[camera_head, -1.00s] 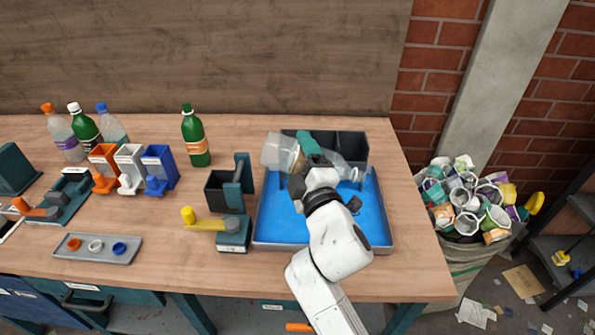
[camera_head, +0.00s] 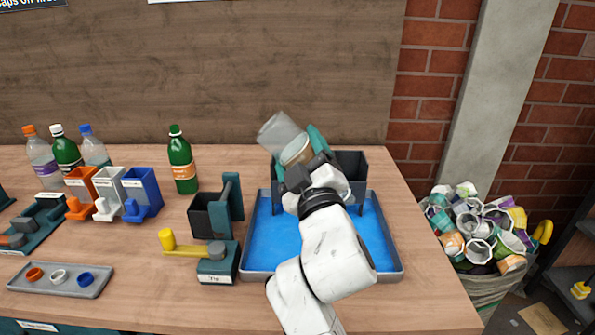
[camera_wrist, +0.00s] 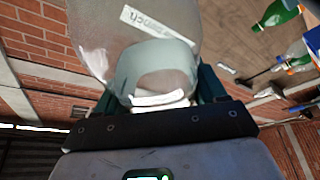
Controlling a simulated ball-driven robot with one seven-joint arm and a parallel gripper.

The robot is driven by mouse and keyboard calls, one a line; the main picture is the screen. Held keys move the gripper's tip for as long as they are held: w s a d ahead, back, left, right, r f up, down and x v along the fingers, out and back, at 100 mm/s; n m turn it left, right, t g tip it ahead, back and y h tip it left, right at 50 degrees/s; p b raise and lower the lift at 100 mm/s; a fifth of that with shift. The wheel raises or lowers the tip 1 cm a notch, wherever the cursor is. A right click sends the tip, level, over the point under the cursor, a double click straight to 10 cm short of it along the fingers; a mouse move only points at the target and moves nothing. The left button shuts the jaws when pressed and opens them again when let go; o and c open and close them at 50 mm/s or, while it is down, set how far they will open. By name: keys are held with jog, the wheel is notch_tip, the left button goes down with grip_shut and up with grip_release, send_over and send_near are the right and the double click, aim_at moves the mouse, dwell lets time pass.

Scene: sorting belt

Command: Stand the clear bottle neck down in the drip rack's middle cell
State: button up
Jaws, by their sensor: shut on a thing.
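The clear bottle (camera_head: 280,132) is in my gripper (camera_head: 308,150), above the drip rack in the head view. It is tilted, with its wide base up and to the left. A pale label band circles it. Its neck is hidden behind my gripper. In the wrist view the bottle (camera_wrist: 140,35) fills the top middle, between the teal fingers of my gripper (camera_wrist: 158,90). The dark drip rack (camera_head: 352,163) stands at the back of a blue tray (camera_head: 265,235). My gripper and arm cover its middle, so the middle cell cannot be seen.
A green bottle (camera_head: 182,160) stands left of the rack, with several capped bottles farther left. A dark box (camera_head: 205,215) and a yellow-handled device (camera_head: 215,262) stand left of the tray. A full sack of waste (camera_head: 475,230) is at the right, beyond the table.

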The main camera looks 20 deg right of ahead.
jog(key=shift+s+d+r+m+t+h+b, duration=0.15)
jog(key=shift+d+m+h+b, duration=0.5)
jog(key=shift+m+b, duration=1.1)
jog(key=shift+s+d+r+m+t+h+b, duration=0.15)
jog(key=shift+d+m+h+b, duration=0.45)
jog(key=shift+m+b, duration=1.1)
jog(key=shift+s+d+r+m+h+b, duration=0.3)
jog(key=shift+m+h+b, duration=0.65)
jog(key=shift+b, duration=1.4)
jog(key=m+b, duration=0.1)
jog(key=d+m+h+b, duration=0.1)
jog(key=m, duration=0.1)
jog(key=shift+r, duration=0.2)
jog(key=shift+s+d+r+m+h+b, duration=0.1)
jog(key=shift+d+r+m+h+b, duration=0.1)
jog(key=shift+m+h+b, duration=0.15)
